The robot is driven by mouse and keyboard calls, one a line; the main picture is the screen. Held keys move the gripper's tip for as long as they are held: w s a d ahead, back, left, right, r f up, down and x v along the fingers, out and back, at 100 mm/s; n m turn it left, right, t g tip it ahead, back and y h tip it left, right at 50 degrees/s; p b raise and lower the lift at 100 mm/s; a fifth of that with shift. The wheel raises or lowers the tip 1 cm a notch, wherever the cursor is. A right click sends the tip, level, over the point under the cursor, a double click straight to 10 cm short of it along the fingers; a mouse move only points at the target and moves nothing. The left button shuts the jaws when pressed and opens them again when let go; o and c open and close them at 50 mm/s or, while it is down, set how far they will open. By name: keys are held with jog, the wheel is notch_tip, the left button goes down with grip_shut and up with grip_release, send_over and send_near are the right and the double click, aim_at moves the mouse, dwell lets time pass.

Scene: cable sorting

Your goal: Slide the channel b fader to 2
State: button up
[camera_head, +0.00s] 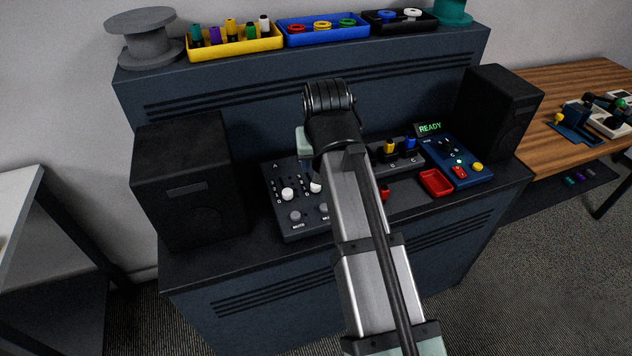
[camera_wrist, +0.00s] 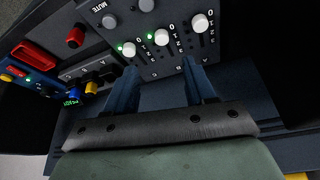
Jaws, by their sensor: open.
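The dark mixer panel (camera_head: 290,230) sits on the desk, its right part hidden behind my arm. In the wrist view it appears upside down, with white fader knobs for A (camera_wrist: 199,23), B (camera_wrist: 162,48) and C (camera_wrist: 129,49). In the head view the A knob (camera_head: 287,194) is clear and the B knob (camera_head: 316,186) is partly covered by my arm. I cannot read exactly which mark the B knob stands at. My gripper (camera_wrist: 160,64) is open and empty over the panel's far edge. The B knob shows between and just beyond its blue fingertips; no contact is visible.
Grey mute buttons (camera_head: 295,216) lie in front of the faders. To the right are a red tray (camera_head: 436,182), a blue box with buttons (camera_head: 455,160) and a READY display (camera_head: 429,128). Black speakers (camera_head: 190,180) (camera_head: 497,105) flank the desk. Bins of parts (camera_head: 235,46) stand on the shelf above.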

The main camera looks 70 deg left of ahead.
aim_at(316, 186)
jog(key=x, duration=1.3)
jog(key=shift+a, duration=0.4)
grip_shut()
dwell(0.4)
